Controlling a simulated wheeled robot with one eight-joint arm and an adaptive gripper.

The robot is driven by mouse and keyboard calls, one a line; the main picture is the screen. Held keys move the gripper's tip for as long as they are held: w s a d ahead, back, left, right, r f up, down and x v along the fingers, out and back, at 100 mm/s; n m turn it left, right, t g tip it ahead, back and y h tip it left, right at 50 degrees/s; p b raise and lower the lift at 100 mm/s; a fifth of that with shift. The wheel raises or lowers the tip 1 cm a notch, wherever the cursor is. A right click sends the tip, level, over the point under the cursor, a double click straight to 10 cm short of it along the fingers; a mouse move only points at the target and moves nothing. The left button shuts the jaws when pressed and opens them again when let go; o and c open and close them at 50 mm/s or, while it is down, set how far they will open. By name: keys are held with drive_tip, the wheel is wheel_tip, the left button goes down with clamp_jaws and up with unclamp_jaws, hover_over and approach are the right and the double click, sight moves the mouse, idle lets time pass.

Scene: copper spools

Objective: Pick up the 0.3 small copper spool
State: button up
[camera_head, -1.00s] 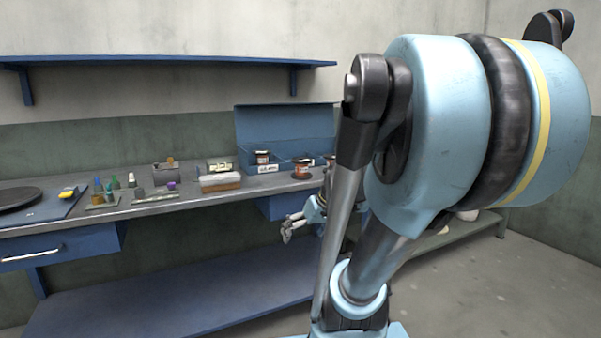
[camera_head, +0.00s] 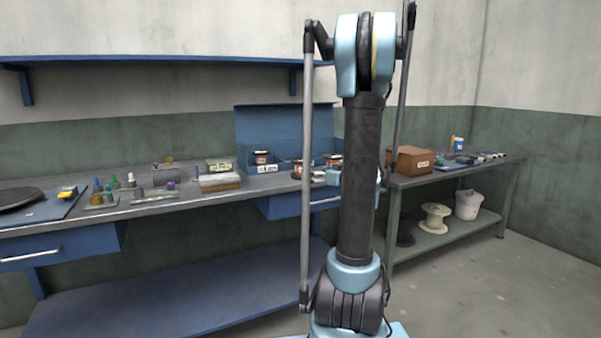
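Several dark-topped copper spools show in and at the front of a blue open-lidded bin (camera_head: 284,128) on the bench. One labelled spool (camera_head: 262,157) sits at the left of the bin. Another spool (camera_head: 297,168) is at the front middle, and a third spool (camera_head: 333,160) is at the right, close beside my arm in the picture. The labels are too small to read, so I cannot tell which is the 0.3 one. My arm stands upright in front and hides much of my gripper. A small grey and light-blue part shows left of the arm by the bin; its fingers are not clear.
A blue shelf (camera_head: 160,60) hangs above. A right-hand table carries a brown box (camera_head: 410,160), with a large cream spool (camera_head: 435,217) and white bucket (camera_head: 468,204) below.

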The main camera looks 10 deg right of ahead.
drive_tip(key=w+d+t, duration=0.2)
drive_tip(key=w+d, duration=0.1)
drive_tip(key=d, duration=0.1)
approach(301, 159)
drive_tip(key=x, duration=0.9)
drive_tip(key=shift+w+a+f, duration=0.15)
drive_tip(key=shift+w+f, duration=0.2)
drive_tip(key=c, duration=1.6)
